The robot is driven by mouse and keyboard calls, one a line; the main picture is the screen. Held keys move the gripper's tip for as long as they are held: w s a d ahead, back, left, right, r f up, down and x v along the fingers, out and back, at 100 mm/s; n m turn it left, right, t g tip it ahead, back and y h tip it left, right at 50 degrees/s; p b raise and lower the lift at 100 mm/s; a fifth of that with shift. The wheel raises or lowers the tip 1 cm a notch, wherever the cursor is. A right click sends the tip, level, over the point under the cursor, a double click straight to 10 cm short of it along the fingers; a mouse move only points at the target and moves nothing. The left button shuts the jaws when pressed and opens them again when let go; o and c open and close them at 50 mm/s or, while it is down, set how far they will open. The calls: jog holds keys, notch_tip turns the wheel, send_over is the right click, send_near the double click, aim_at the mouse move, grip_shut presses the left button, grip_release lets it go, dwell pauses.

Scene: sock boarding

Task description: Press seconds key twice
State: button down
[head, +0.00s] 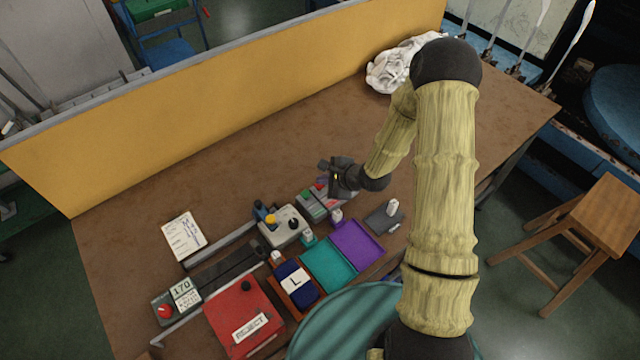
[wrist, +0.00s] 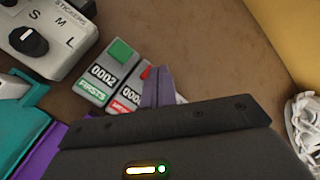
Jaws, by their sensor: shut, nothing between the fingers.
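A row of grey tally counters (head: 313,207) stands on the brown table, also in the wrist view. The counter with a green key (wrist: 120,51) reads 0002 and is labelled FIRSTS. Beside it on the right is a counter with a red key (wrist: 146,73); its number and red label (wrist: 122,107) are partly covered by my gripper, so I cannot read the label in full. No key marked SECONDS is readable. My gripper (wrist: 158,75) is shut and empty, its fingertips over or just beside the red-key counter. I cannot tell whether they touch it. In the head view my gripper (head: 335,178) hides part of the counters.
A sticker box with a black S-M-L knob (wrist: 28,42) stands left of the counters. Teal (head: 328,264) and purple (head: 357,244) trays lie in front. A red REJECT box (head: 240,312) is at front left. White cloth (head: 398,66) lies at the back; the table between is clear.

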aim_at(323, 186)
jog(key=shift+f, duration=0.55)
dwell(0.5)
jog(key=shift+r, duration=0.1)
jog(key=shift+a+r+p, duration=0.15)
jog(key=shift+r+p, duration=0.75)
jog(key=shift+r, duration=0.1)
jog(key=shift+r, duration=0.1)
notch_tip(323, 186, up, 5)
jog(key=p, duration=0.5)
dwell(2.4)
